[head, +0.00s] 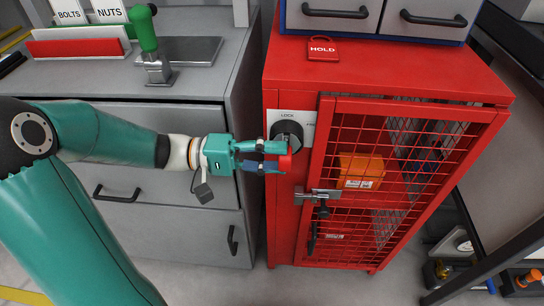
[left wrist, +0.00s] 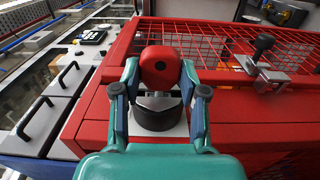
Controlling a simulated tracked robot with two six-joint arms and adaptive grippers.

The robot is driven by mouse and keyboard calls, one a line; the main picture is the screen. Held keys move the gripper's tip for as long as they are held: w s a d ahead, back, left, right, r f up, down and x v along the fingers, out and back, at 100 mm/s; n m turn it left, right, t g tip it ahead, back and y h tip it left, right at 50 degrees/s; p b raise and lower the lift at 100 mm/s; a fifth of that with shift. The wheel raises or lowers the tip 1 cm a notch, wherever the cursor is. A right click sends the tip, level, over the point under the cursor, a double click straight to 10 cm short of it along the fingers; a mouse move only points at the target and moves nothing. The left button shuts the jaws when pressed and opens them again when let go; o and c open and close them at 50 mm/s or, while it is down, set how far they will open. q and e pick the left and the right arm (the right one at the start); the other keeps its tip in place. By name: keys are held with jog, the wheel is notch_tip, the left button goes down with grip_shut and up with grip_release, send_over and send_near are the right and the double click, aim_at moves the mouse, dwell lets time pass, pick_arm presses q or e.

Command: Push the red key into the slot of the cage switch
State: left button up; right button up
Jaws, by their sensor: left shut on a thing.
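The red key (left wrist: 160,68) is a rounded red piece held between the fingers of my left gripper (left wrist: 160,80). In the head view, part of the key (head: 285,163) shows at the fingertips of my left gripper (head: 278,158). The cage switch (head: 288,132) is a round black knob on a pale plate marked LOCK, on the front of the red cabinet. In the left wrist view the black switch (left wrist: 157,118) lies right behind the key. My fingers hide the slot, so I cannot tell whether the key touches it. My right gripper is not in view.
The red cabinet (head: 390,85) has a mesh door (head: 400,150) with a latch (head: 318,194) beside the switch. An orange box (head: 360,170) is behind the mesh. A red HOLD tag (head: 322,48) lies on top. Grey drawers (head: 150,160) stand at left.

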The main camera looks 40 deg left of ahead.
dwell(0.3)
pick_arm(q)
jog(key=o, duration=1.2)
jog(key=v, duration=1.2)
jog(key=shift+a+f, duration=0.1)
jog(key=shift+s+d+b, duration=0.25)
jog(key=shift+s+d, duration=0.35)
jog(key=shift+s, duration=0.4)
jog(key=shift+s+d+b, duration=0.25)
jog(key=shift+s+d, duration=0.4)
jog(key=shift+s, duration=0.3)
jog(key=shift+s+d+b, duration=0.25)
jog(key=shift+s+d, duration=0.35)
jog(key=shift+s, duration=0.4)
